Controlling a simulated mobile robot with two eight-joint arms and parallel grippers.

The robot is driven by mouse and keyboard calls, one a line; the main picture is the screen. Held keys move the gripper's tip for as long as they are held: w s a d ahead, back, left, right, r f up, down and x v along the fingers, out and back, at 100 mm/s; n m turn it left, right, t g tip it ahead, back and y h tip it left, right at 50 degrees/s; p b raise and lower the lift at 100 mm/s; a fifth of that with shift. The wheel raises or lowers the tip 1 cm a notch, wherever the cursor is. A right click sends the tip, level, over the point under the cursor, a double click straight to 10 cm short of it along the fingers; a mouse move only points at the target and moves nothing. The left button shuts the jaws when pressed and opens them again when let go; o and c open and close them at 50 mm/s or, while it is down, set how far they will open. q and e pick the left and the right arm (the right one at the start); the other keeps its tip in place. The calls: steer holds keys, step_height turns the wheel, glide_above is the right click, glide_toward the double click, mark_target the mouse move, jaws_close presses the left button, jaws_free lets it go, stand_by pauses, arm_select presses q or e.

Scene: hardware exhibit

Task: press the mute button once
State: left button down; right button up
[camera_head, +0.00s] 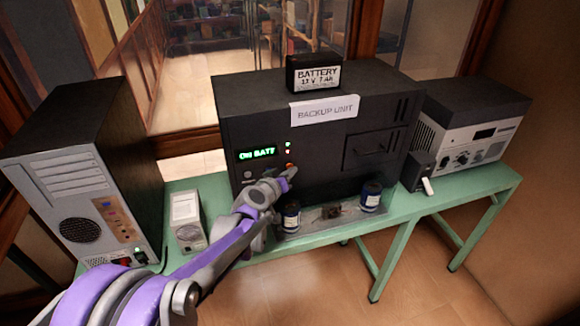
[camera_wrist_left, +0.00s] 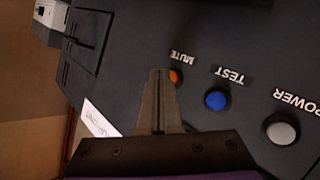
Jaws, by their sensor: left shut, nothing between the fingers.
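The backup unit (camera_head: 240,120) is a large black box on the green bench, with a lit green display (camera_head: 257,153) reading "ON BATT". In the left wrist view the orange mute button (camera_wrist_left: 177,78) sits beside its "MUTE" label, partly hidden by my fingertips. My left gripper (camera_head: 290,172) is shut and empty, its tips at the front panel close to the orange button. It also shows in the left wrist view (camera_wrist_left: 159,74). I cannot tell whether the tips touch the button. My right gripper is in neither view.
A blue test button (camera_wrist_left: 216,100) and a white power button (camera_wrist_left: 282,131) line up beside the mute button. A battery (camera_head: 314,75) stands on the unit. A computer tower (camera_head: 85,170) is left, a grey device (camera_head: 475,125) right. Dark jars (camera_head: 371,195) stand in front.

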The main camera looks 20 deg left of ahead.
arm_select(q)
steer(key=shift+w+a, duration=0.25)
steer(key=shift+w, duration=0.05)
stand_by(0.7)
steer(key=shift+s+d, duration=0.5)
steer(key=shift+s, duration=0.2)
steer(key=shift+s, duration=0.1)
steer(key=shift+s+d, duration=0.7)
steer(key=shift+s, duration=0.3)
steer(key=shift+s+d, duration=0.7)
steer(key=shift+s, duration=0.3)
steer(key=s+d+f+m+g, duration=0.1)
steer(key=s+d+m+g, duration=0.1)
steer(key=s, duration=0.6)
steer(key=s+d+f+m+g, duration=0.1)
steer(key=s+d+f+g, duration=0.15)
steer(key=s, duration=0.55)
steer(key=s+a+f+g+y, duration=0.1)
steer(key=s+a+f+g, duration=0.1)
steer(key=s, duration=0.6)
steer(key=s+a+f+g+y, duration=0.1)
steer(key=s+a+f+g, duration=0.1)
steer(key=s, duration=0.6)
steer(key=shift+s+a+f+m, duration=0.3)
steer(key=shift+s+a+f, duration=0.1)
steer(key=shift+a+f, duration=0.35)
